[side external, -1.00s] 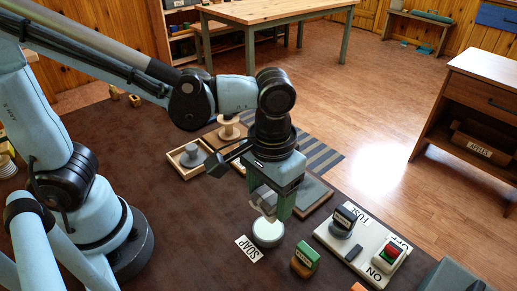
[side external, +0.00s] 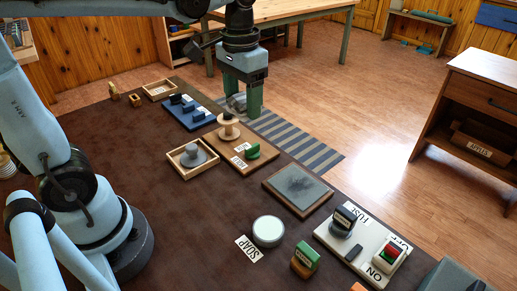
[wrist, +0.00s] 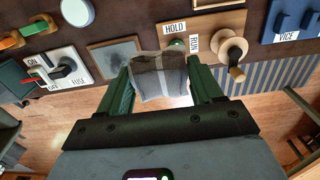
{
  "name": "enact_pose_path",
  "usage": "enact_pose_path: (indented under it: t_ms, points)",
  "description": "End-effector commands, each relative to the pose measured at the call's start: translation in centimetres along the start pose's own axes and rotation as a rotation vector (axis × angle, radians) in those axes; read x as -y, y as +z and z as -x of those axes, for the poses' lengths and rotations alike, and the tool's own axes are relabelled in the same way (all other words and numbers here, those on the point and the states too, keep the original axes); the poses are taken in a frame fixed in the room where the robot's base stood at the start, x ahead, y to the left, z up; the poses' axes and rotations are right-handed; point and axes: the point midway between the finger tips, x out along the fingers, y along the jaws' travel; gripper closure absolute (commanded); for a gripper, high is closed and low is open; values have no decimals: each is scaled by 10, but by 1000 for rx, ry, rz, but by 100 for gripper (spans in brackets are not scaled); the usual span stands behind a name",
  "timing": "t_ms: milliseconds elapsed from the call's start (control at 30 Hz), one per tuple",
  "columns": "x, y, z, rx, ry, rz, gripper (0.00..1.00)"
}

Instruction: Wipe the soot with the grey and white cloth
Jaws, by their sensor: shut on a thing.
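My gripper (side external: 242,106) is shut on the grey and white cloth (wrist: 158,76), which hangs between the two green fingers in the wrist view. In the side view the cloth (side external: 236,102) shows as a small grey patch by the fingers. The gripper is raised near the table's far edge, apart from the soot plate. Dark soot (side external: 298,184) lies as a smudge across the middle of a grey plate (side external: 315,202) in a wooden frame. In the wrist view the soot (wrist: 117,54) is left of the cloth, partly hidden by a finger.
A round soap tin (side external: 268,231), a fuse and switch board (side external: 333,247) and a stamp-like green block (side external: 305,260) stand near the plate. The table's left middle is clear.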

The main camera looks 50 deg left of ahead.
Motion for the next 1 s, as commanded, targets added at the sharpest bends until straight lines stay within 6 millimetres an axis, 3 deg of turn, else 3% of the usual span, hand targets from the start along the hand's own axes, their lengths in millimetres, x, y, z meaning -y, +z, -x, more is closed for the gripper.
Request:
enact_pose_path:
  t_ms: [667, 833, 1000]
  points:
    - [-4, -7, -2, 0, 0, -2, 59]
    - [-25, -32, -16, -1, 2, -7, 59]
    - [-59, -62, -41, -2, 3, -7, 59]
